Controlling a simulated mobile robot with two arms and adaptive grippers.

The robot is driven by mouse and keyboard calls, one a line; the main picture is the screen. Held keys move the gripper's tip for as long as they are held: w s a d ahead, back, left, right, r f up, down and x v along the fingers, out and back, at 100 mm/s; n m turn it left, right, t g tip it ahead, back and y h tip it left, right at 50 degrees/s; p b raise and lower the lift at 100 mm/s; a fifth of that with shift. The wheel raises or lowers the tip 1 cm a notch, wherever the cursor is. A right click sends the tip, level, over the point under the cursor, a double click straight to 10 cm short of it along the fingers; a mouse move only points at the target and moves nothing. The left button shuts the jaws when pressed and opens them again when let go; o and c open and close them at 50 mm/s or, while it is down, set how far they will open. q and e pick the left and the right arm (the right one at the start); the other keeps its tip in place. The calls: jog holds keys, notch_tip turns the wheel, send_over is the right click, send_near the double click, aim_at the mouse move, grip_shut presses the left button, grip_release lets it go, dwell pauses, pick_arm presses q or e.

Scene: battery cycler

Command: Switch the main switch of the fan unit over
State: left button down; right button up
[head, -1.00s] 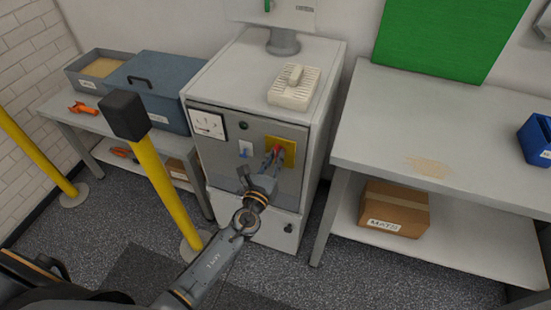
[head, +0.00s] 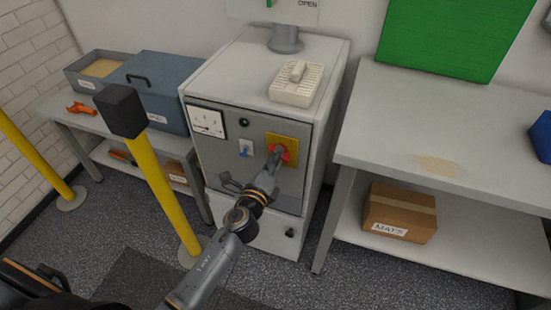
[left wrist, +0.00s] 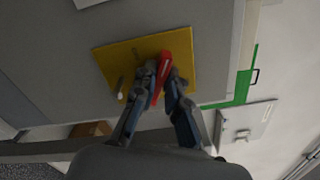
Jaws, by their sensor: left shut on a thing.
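The fan unit (head: 250,210) is a grey and white cabinet in the middle of the head view. On its front panel is a yellow plate (head: 291,141) with a red switch handle (head: 284,153). In the left wrist view the yellow plate (left wrist: 112,60) lies ahead, and the red handle (left wrist: 162,72) stands oblique to its edges. My left gripper (head: 275,158) is at the plate, shut on the red handle. Its two fingers (left wrist: 160,88) sit on either side of the handle and hide part of it. My right gripper is not in view.
A yellow post (head: 165,185) stands at left front. A workbench (head: 450,120) is at right, a lower table with boxes at left.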

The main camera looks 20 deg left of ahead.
pick_arm(q)
jog(key=shift+f+n+b, duration=0.15)
jog(key=shift+n+b, duration=0.3)
jog(key=shift+n, duration=2.35)
jog(key=c, duration=1.4)
grip_release()
jog(key=shift+a, duration=0.1)
jog(key=s, duration=1.2)
jog(key=shift+a, duration=0.15)
